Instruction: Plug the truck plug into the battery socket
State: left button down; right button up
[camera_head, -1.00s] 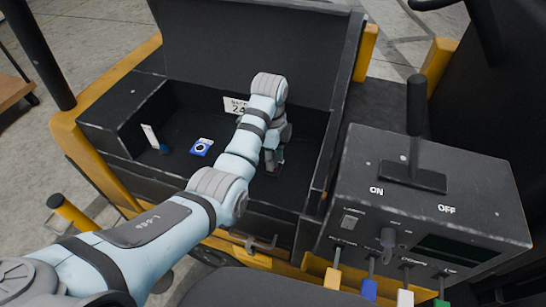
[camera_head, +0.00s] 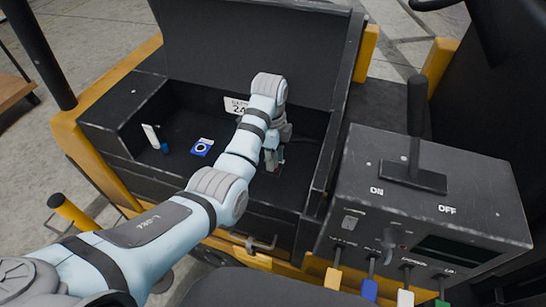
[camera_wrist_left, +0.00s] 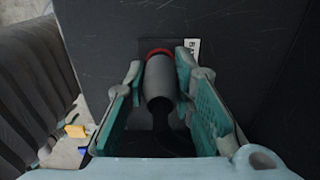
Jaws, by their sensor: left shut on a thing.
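My left gripper (camera_head: 273,158) reaches down into the open black battery compartment (camera_head: 235,201). In the left wrist view its teal-padded fingers (camera_wrist_left: 161,95) are shut on the truck plug (camera_wrist_left: 158,80), a grey cylinder with a dark lower end. A red ring (camera_wrist_left: 155,52) shows at the plug's far end, beside a white label. I cannot tell whether this ring is the battery socket or part of the plug, nor whether the plug is seated. In the head view my arm and gripper largely hide the plug. My right gripper is not in view.
A blue square piece with a white ring (camera_head: 202,147) and a white upright piece (camera_head: 151,136) are in the compartment's left part. The raised lid (camera_head: 260,50) stands behind. A control box (camera_head: 430,190) with a lever and coloured knobs is at the right.

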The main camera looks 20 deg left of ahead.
pick_arm(q)
jog(key=shift+f, duration=0.6)
jog(key=c, duration=1.3)
grip_release()
jog(key=shift+r, duration=0.1)
